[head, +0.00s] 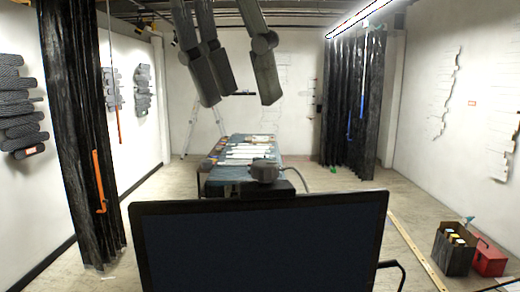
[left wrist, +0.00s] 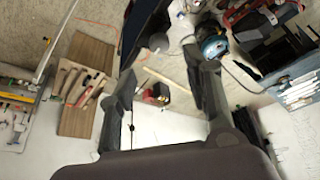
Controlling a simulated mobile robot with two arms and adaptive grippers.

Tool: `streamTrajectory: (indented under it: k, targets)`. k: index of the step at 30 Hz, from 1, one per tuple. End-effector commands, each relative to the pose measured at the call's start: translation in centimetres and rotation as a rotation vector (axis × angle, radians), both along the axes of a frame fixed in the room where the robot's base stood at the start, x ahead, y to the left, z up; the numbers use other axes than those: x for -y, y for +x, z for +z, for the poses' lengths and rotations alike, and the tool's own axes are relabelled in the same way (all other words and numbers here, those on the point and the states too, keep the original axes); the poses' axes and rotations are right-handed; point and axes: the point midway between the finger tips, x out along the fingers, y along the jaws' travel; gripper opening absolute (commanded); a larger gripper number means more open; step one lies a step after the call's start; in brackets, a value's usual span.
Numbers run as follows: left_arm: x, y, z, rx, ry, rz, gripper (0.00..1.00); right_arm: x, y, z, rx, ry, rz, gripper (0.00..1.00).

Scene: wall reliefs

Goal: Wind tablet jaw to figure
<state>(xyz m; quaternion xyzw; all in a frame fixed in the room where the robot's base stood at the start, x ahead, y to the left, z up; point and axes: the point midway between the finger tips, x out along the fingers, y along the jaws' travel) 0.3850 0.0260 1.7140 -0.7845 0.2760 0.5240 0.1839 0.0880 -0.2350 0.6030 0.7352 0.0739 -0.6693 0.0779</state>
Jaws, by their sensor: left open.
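My left gripper (head: 239,98) hangs from the top of the head view, in front of the far wall. Its dark fingers are spread apart with nothing between them. In the left wrist view the same gripper (left wrist: 162,78) is open, its fingers on either side of a pale surface. A long table (head: 212,187) stands in the middle of the room, with papers or tablets (head: 250,152) on it. I cannot make out a jaw or a figure for certain. My right gripper is not in view.
Dark reliefs (head: 20,105) hang on the left wall; pale ones (head: 445,95) are on the right wall. Black curtains (head: 75,140) hang at left and right (head: 345,105). A red box (head: 489,258) and a dark carrier (head: 453,249) stand at right.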

Motion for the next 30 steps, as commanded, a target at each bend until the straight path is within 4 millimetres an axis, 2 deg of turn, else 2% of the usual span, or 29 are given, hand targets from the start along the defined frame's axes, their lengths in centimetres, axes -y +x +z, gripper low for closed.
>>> streamTrajectory:
  k: [1,6,13,19,28,30]
  targets:
    - [0.2,0.4,-1.1,-0.004,0.003,-0.004,0.45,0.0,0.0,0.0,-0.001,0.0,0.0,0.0]
    - [1.0,1.2,-4.0,-0.005,0.002,-0.005,0.45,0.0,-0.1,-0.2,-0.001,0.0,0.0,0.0]
    - [1.8,2.2,-6.8,-0.003,0.003,-0.003,0.45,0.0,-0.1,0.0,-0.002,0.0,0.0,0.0]
    - [2.1,2.5,-7.9,0.0,0.001,-0.002,0.45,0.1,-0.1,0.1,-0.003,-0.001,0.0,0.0]
    - [2.1,2.6,-8.0,-0.001,0.001,-0.001,0.45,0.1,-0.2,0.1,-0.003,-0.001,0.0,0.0]
    - [2.1,2.6,-8.0,-0.001,0.001,-0.001,0.41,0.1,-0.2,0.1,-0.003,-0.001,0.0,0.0]
